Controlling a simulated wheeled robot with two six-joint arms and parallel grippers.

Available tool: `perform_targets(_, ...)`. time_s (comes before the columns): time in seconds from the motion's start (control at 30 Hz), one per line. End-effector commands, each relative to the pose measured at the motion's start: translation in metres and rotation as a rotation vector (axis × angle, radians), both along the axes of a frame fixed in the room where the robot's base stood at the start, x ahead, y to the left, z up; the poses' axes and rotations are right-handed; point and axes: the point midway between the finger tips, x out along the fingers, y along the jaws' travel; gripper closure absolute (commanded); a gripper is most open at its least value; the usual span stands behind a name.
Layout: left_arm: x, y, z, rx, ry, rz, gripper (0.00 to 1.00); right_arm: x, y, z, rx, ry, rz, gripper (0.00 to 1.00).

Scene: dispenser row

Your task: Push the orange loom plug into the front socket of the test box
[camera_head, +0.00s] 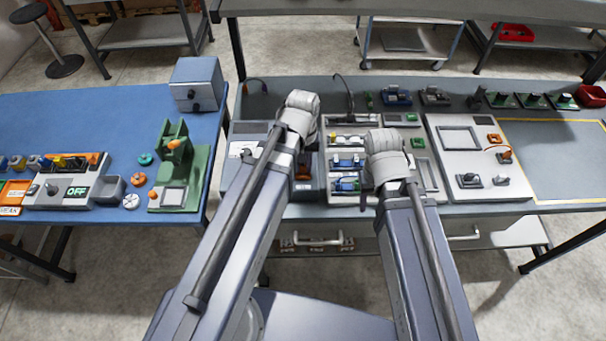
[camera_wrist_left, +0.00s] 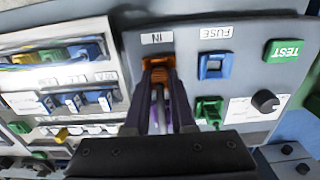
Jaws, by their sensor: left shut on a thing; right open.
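The orange loom plug (camera_wrist_left: 161,75) is between the fingers of my left gripper (camera_wrist_left: 160,98) in the left wrist view. The gripper is shut on it. The plug is at the opening below the IN label (camera_wrist_left: 157,38) on the grey test box (camera_wrist_left: 190,22); I cannot tell how deep it sits, as the fingers hide the socket. In the head view my left arm covers much of the test box (camera_head: 307,193) and hides the left gripper's fingertips. My right gripper (camera_head: 363,201) is open over the bench, mostly hidden behind its wrist.
A white panel (camera_head: 466,150) stands further right.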

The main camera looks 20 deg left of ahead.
Motion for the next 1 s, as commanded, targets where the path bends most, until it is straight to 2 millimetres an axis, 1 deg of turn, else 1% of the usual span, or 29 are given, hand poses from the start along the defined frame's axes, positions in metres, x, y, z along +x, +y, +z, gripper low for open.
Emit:
perform_targets(0.8, -0.005, -0.002, -0.021, -0.006, 0.007, -0.001, 1.0, 0.0, 0.0, -0.021, 0.0, 0.0, 0.0, 0.5)
perform_targets(1.0, -0.007, -0.002, -0.021, -0.006, 0.007, -0.002, 1.0, 0.0, 0.0, -0.021, 0.0, 0.0, 0.0, 0.5)
